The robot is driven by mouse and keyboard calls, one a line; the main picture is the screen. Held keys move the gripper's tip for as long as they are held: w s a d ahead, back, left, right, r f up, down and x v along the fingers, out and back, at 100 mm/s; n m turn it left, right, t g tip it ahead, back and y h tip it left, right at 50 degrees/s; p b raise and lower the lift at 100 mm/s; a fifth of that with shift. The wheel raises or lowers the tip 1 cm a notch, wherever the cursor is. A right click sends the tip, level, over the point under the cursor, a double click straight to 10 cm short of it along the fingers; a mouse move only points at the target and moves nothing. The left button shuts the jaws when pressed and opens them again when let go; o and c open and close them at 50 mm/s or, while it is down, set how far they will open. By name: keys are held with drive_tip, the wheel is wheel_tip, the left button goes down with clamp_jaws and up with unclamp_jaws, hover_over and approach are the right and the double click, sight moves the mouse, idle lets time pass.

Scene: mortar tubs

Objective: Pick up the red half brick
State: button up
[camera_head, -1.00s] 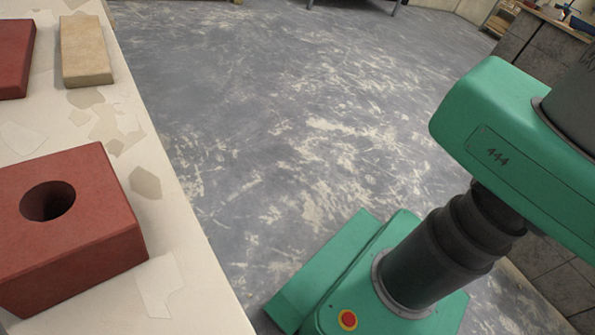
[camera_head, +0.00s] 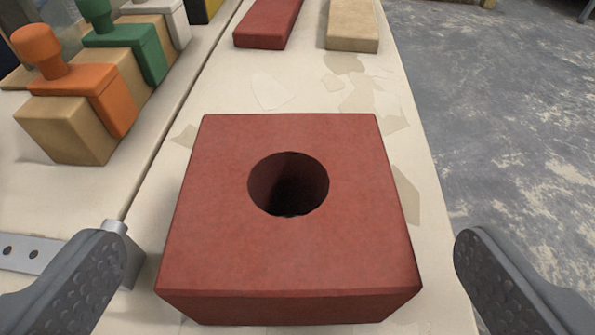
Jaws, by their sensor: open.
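The red half brick (camera_head: 225,235) is a squarish block with a round hole in its top. It rests on the pale, patchy surface, in the middle of the camera view. My gripper (camera_head: 290,240) is open, with one grey ridged finger at the lower left and the other at the lower right. The brick shows between the fingers with a gap on each side, and they do not appear to touch it. The brick's far side and underside are hidden.
A flat red brick (camera_head: 267,24) and a tan brick (camera_head: 352,25) lie farther back. At left, orange (camera_head: 112,100) and green (camera_head: 147,48) knobbed pieces sit on tan blocks. A grey metal strip (camera_head: 35,254) lies near the left finger. Floor shows beyond the right edge.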

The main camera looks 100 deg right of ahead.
sight(294, 195)
drive_tip(key=shift+b+x, duration=1)
drive_tip(key=shift+x, duration=2.3)
drive_tip(key=shift+s, duration=0.15)
drive_tip(key=c, duration=1.5)
drive_tip(key=shift+r, duration=0.1)
